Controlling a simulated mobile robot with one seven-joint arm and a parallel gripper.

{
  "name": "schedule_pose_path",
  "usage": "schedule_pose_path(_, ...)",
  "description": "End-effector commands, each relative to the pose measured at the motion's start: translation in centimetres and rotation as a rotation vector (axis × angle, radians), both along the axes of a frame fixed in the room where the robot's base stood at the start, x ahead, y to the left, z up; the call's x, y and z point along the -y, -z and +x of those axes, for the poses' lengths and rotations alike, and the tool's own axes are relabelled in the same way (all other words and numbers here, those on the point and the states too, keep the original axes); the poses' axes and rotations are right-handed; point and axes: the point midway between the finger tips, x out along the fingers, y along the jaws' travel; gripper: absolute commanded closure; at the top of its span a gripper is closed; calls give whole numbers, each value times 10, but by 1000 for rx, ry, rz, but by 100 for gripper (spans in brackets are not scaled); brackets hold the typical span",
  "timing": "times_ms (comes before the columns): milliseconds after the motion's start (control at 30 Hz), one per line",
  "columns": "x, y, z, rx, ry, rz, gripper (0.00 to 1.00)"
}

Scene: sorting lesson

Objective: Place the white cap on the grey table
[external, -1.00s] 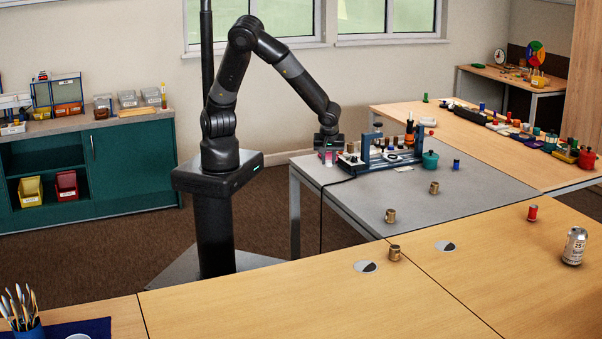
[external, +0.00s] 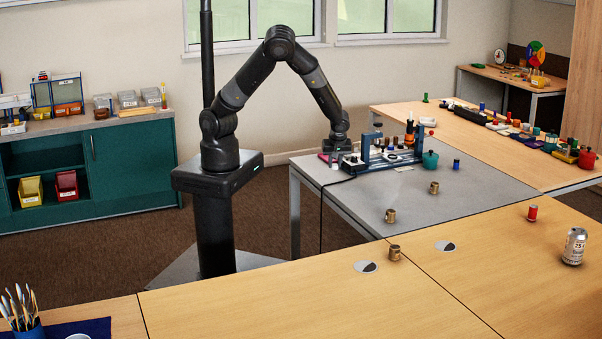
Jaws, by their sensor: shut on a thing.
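My gripper (external: 338,150) is over the far left part of the grey table (external: 420,205), at the left end of the blue-framed apparatus (external: 378,158). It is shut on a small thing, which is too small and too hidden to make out. A small white piece (external: 334,164) shows just below the gripper, close to a pink item (external: 324,156). I cannot tell whether this piece is the white cap, nor whether it touches the gripper.
A green pot (external: 430,160) and a blue cylinder (external: 456,164) stand right of the apparatus. Brass-coloured pieces stand on the grey table (external: 390,216) (external: 434,188) and the near wooden table (external: 394,252). The grey table's front middle is otherwise clear.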

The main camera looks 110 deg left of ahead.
Motion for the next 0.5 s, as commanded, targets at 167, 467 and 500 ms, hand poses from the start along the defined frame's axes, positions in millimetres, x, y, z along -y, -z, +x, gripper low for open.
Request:
schedule_pose_path(167,-8,6,0,0,1,0,98)
schedule_pose_path(467,-9,42,0,-2,1,-1,98)
schedule_pose_path(500,-9,45,0,-1,1,-1,98)
